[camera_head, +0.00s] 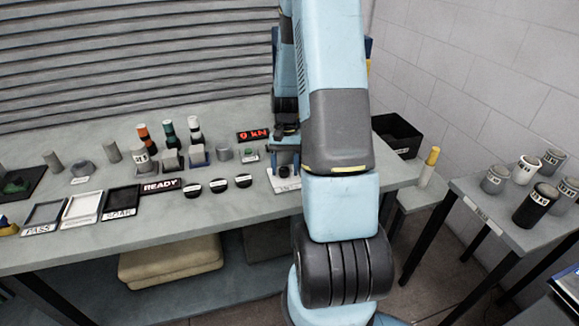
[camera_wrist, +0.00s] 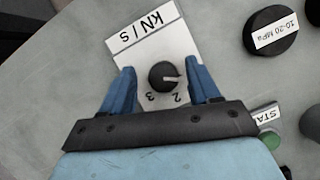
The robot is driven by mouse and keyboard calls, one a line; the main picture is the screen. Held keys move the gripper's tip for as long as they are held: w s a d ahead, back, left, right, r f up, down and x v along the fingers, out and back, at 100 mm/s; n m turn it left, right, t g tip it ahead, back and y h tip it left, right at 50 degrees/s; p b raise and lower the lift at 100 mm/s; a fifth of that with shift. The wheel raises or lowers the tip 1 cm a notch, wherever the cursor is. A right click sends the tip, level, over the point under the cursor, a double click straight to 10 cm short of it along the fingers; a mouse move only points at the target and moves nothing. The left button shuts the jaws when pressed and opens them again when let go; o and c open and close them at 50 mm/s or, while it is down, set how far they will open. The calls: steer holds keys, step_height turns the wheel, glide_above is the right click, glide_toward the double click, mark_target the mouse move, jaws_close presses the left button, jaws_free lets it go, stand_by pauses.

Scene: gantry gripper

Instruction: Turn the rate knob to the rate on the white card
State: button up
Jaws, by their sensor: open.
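The rate knob (camera_wrist: 163,75) is a small round black knob on a white plate (camera_wrist: 140,60) headed "KN / S", upside down in the wrist view. Its pale pointer faces right in that view. The numerals 2 and 3 show below the knob; other marks may be hidden by the fingers. My gripper (camera_wrist: 162,84) is open, with one blue finger on each side of the knob and a visible gap to it. The plate (camera_head: 285,184) also shows in the head view, below my gripper (camera_head: 285,162). I cannot make out a card with a readable rate.
A black disc (camera_wrist: 272,30) labelled "10-20 MPa" and a green button (camera_wrist: 271,140) lie to the right in the wrist view. A red "0 kN" display (camera_head: 253,134), a "READY" sign (camera_head: 160,186), trays and several cylinders stand on the bench. A side table (camera_head: 478,202) holds jars.

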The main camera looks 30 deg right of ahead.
steer(key=shift+w+d+r, duration=0.1)
steer(key=shift+w+r, duration=0.2)
steer(key=shift+r, duration=0.15)
steer(key=v, duration=1.2)
steer(key=shift+r, duration=0.35)
steer(key=s+a+r+n+t+h, duration=0.1)
steer(key=s+a+r+n+t, duration=0.1)
steer(key=s+a+r, duration=0.4)
steer(key=s+a+r+n+t+h, duration=0.1)
steer(key=s+a+r+t, duration=0.1)
steer(key=a+r, duration=0.5)
steer(key=s+a+r+n+t, duration=0.2)
steer(key=s+r, duration=0.1)
steer(key=s, duration=0.3)
steer(key=s+a+r+n+t, duration=0.1)
steer(key=s+a+r+t, duration=0.2)
steer(key=s, duration=0.4)
steer(key=shift+s+r+n+h, duration=0.3)
steer(key=shift+r+n, duration=0.1)
steer(key=shift+r, duration=0.4)
